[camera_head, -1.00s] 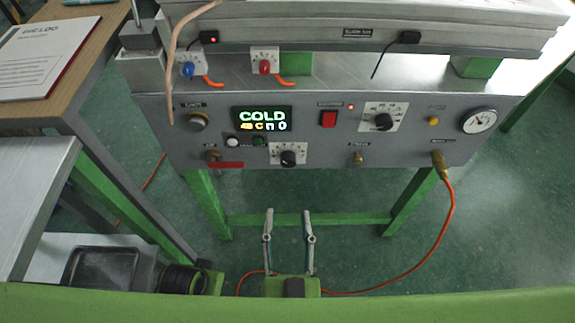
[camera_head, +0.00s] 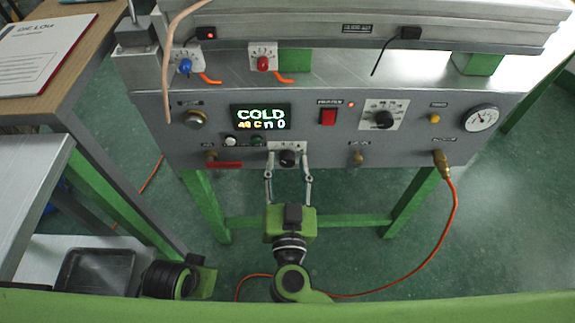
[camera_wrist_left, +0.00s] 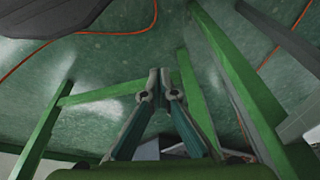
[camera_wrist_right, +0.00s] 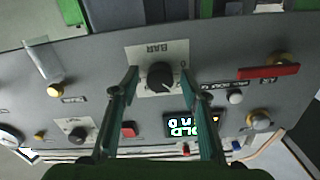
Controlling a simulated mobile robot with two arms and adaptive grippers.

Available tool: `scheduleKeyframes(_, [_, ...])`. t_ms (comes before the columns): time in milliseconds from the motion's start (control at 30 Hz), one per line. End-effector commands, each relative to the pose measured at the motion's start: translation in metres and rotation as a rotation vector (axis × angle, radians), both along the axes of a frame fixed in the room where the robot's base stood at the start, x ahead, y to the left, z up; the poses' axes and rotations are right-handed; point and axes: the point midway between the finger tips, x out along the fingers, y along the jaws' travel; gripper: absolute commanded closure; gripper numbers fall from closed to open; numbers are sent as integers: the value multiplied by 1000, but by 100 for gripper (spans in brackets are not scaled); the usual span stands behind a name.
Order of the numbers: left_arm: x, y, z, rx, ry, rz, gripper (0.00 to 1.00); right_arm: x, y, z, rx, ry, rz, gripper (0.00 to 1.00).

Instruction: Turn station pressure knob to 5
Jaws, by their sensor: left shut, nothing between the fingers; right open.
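The black pressure knob (camera_head: 287,158) sits on a white scale plate low on the grey station panel. In the right wrist view the knob (camera_wrist_right: 160,75) has a plate marked BAR. The number its pointer meets is too small to read. My right gripper (camera_head: 287,163) is open, its fingers one on each side of the knob. In the right wrist view its fingers (camera_wrist_right: 160,83) stand apart left and right of the knob; contact cannot be told. My left gripper (camera_wrist_left: 160,78) is shut and empty over the floor, low among green frame legs.
Another dial knob (camera_head: 383,119), a red switch (camera_head: 328,117), a lit display (camera_head: 262,117) reading COLD and a gauge (camera_head: 480,118) share the panel. A brass fitting (camera_head: 358,157) is right of the knob. An orange hose (camera_head: 452,220) hangs at the right.

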Motion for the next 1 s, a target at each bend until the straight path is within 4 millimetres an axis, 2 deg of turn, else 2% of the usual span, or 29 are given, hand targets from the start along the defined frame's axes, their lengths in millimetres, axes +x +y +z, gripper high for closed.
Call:
scheduleKeyframes(233, [0, 0, 0, 0, 0, 0, 100, 1, 0, 0, 0, 0, 0, 59])
scheduleKeyframes(267, [0, 0, 0, 0, 0, 0, 100, 1, 0, 0, 0, 0, 0, 64])
scheduleKeyframes(300, [0, 0, 0, 0, 0, 0, 100, 1, 0, 0, 0, 0, 0, 74])
scheduleKeyframes(400, [0, 0, 0, 0, 1, 0, 100, 1, 0, 0, 0, 0, 0, 97])
scheduleKeyframes(733, [2, 0, -1, -1, -6, 0, 100, 0, 0, 1, 23, 0, 0, 97])
scheduleKeyframes(1000, [-4, -1, -51, 2, 32, -5, 100, 1, 0, 3, 156, 4, -2, 97])
